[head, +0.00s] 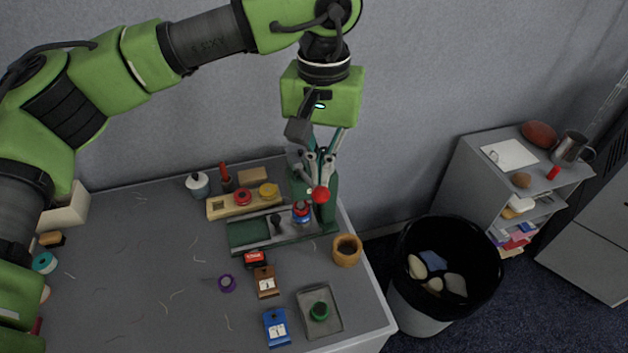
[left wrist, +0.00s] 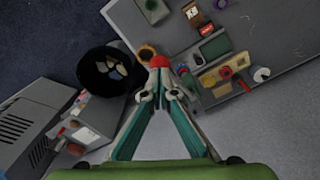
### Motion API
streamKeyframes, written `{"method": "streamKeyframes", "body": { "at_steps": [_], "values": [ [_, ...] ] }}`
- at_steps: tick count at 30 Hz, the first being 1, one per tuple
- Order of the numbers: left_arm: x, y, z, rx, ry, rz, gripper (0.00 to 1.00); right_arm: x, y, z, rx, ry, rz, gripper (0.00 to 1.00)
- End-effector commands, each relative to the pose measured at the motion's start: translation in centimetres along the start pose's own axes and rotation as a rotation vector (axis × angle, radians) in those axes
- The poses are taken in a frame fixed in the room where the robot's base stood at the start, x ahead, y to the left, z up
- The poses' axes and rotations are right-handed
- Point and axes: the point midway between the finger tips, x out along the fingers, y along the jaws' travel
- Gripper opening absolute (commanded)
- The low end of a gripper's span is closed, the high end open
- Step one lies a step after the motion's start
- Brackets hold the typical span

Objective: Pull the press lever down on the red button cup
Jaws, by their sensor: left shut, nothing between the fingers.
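The green press (head: 328,208) stands on the table near its far right corner. Its lever ends in a red ball knob (head: 320,194), which is still raised. A small cup with red and blue parts, the red button cup (head: 302,211), sits on the press base beside the column. My left gripper (head: 318,178) is pointing down with its fingers closed and empty, right above or behind the knob. In the left wrist view the fingertips (left wrist: 158,84) meet just below the red knob (left wrist: 159,62); I cannot tell whether they touch it. My right gripper is not in view.
A wooden tray (head: 217,208) with coloured discs lies left of the press. A wooden cup (head: 347,250) stands at the table's right edge. A grey tray (head: 333,297) and a blue box (head: 277,328) are nearer. A black-lined bin (head: 420,312) and shelf stand right.

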Motion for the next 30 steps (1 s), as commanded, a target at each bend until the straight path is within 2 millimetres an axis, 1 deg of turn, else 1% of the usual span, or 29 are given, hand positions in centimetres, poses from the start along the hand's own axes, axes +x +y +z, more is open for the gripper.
{"method": "streamKeyframes", "body": {
  "at_steps": [20, 22, 25, 30],
  "values": [
    [2.7, 0.0, 0.0, 0.000, -0.001, 0.000, 0.00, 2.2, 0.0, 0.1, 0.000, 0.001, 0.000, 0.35],
    [2.5, 0.0, 0.0, -0.001, 0.000, 0.000, 0.00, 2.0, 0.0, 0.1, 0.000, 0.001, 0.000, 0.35],
    [2.8, 0.0, 0.1, -0.001, -0.001, -0.001, 0.00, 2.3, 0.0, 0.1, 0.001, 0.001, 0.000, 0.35],
    [3.9, 0.1, 0.3, -0.001, -0.001, -0.001, 0.00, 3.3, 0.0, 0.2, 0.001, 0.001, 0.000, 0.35]
  ]
}}
